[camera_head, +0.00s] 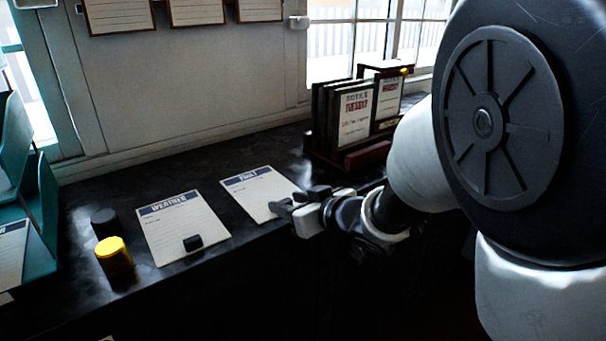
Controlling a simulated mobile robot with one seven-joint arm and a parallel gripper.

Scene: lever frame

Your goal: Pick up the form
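Two paper forms with dark blue header bars lie flat on the dark counter. The left sheet (181,225) is headed "WEATHER" and has a small black block (193,243) on its lower part. The right sheet (255,190) has a short header that is hard to read, perhaps "FAULT". My gripper (283,207) is at the right sheet's lower right corner, near the counter's front edge, and hides part of that corner. I cannot tell whether it touches the paper or how far apart its fingers are.
A yellow-topped cylinder (115,262) and a black cylinder (104,223) stand left of the weather sheet. A teal tray rack (45,215) is at far left. A dark holder with notice cards (355,118) stands behind my arm. Framed sheets (197,10) hang on the wall.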

